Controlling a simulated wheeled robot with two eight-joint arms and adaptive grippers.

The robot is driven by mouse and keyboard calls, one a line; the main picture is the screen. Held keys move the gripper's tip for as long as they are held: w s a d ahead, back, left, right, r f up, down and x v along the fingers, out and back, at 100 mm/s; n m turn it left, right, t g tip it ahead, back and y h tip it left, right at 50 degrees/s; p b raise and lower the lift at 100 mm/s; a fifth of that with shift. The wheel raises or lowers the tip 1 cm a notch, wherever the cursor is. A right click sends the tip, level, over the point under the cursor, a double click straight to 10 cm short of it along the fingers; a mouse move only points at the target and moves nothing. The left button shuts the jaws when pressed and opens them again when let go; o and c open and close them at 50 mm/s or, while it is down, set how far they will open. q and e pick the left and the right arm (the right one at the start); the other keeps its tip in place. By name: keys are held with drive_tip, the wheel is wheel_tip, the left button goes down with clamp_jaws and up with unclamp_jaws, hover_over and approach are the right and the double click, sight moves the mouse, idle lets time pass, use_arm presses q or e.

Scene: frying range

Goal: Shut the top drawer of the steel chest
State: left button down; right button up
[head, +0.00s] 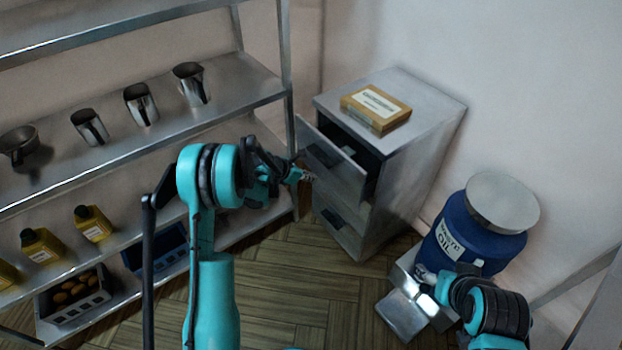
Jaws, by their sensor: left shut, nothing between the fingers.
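The steel chest (408,165) stands by the back wall. Its top drawer (333,162) is pulled out, and its dark inside shows with a pale item in it. The lower drawer (342,218) looks closed. My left gripper (306,176) is shut and empty, at the left part of the top drawer's front, close to its dark handle. I cannot tell whether it touches the front. My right gripper (424,275) is at the lower right, in front of the blue oil drum; its fingers are too small to read.
A labelled yellow-brown box (376,108) lies on the chest. A blue oil drum (474,232) with a grey lid stands right of it, with a metal pedal or bracket (405,312) in front. Steel shelves (150,130) with jugs and yellow bottles fill the left. Wooden floor lies free between.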

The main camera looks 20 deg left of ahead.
sight(334, 176)
use_arm(q)
drive_tip(key=w+d+f+b, duration=0.1)
drive_tip(key=w, duration=0.1)
drive_tip(key=w+d+f+b, duration=0.1)
drive_tip(key=w+d+f, duration=0.1)
drive_tip(key=w+d+f+b, duration=0.1)
drive_tip(key=shift+w+d+f, duration=0.15)
drive_tip(key=shift+w+d, duration=0.2)
drive_tip(key=shift+w, duration=0.05)
drive_tip(key=shift+w+d, duration=0.2)
drive_tip(key=shift+w, duration=0.1)
drive_tip(key=w+d, duration=0.1)
drive_tip(key=w, duration=0.1)
drive_tip(key=w+d, duration=0.4)
drive_tip(key=shift+w, duration=0.25)
drive_tip(key=shift+w+d, duration=0.3)
drive_tip(key=shift+r, duration=0.2)
